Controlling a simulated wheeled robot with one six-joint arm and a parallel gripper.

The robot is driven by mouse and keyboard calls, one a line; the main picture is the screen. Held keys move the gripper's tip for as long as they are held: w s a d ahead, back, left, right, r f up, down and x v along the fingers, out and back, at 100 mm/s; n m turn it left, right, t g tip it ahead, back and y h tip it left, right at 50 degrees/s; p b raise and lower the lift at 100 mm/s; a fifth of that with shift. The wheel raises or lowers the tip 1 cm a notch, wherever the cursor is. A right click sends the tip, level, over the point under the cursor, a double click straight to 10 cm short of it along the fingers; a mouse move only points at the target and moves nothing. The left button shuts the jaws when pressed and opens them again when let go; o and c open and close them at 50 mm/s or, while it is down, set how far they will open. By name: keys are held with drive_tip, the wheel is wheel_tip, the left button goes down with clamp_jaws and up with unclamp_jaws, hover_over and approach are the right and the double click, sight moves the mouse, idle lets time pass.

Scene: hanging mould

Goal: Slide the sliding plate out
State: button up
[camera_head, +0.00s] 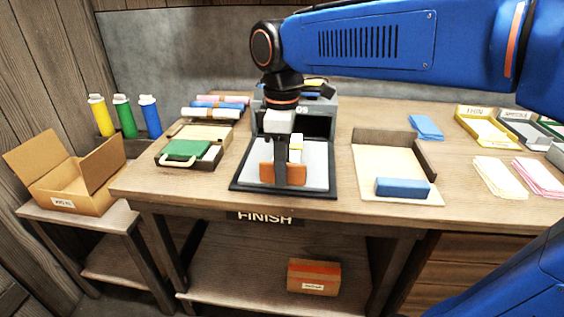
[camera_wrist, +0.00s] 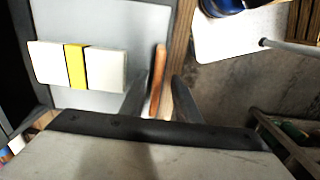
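The sliding plate (camera_head: 319,168) is a light grey slab in a dark frame, sticking out in front of a dark grey machine (camera_head: 318,122). An upright orange-brown handle (camera_head: 267,172) stands at its front edge and also shows in the wrist view (camera_wrist: 158,75). A white block with a yellow band (camera_wrist: 105,68) lies on the plate (camera_wrist: 110,22). My gripper (camera_head: 282,178) is down at the handle, its arm hiding part of it. In the wrist view, the fingers (camera_wrist: 161,92) are apart, one on each side of the handle, with a visible gap on the right.
On the right, a wooden tray (camera_head: 370,170) holds a blue block (camera_head: 402,188). The table's front edge, with a FINISH sign (camera_head: 265,218), lies just before the plate. The space before that edge is open.

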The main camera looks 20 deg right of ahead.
wheel_tip(320, 180, up, 17)
drive_tip(key=shift+r, duration=0.2)
idle(0.4)
